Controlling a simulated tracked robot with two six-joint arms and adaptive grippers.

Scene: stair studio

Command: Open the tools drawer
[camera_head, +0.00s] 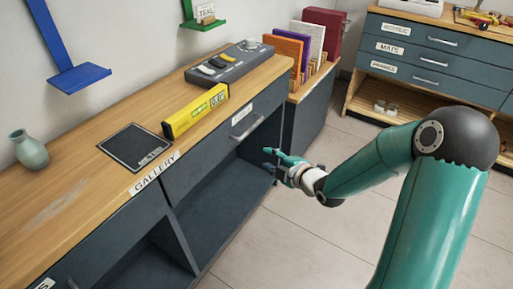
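A grey drawer front (215,147) with a metal handle (248,127) and a small white label (242,113) sits under the wooden counter; it looks closed, and its label is too small to read. Another drawer (100,245) at the lower left also has a label and handle, partly cut off. I cannot tell which drawer is the tools drawer. My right gripper (269,159) is in front of the open shelf space, lower and to the right of the handle. Its teal fingers look apart and empty, not touching the handle. My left gripper is out of view.
The counter (80,195) holds a yellow box (195,110), a dark mat (135,147), a grey tray (230,65) and a vase (29,150). A drawer cabinet (430,60) stands at the back right. The floor (300,230) between is clear except for my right arm above it.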

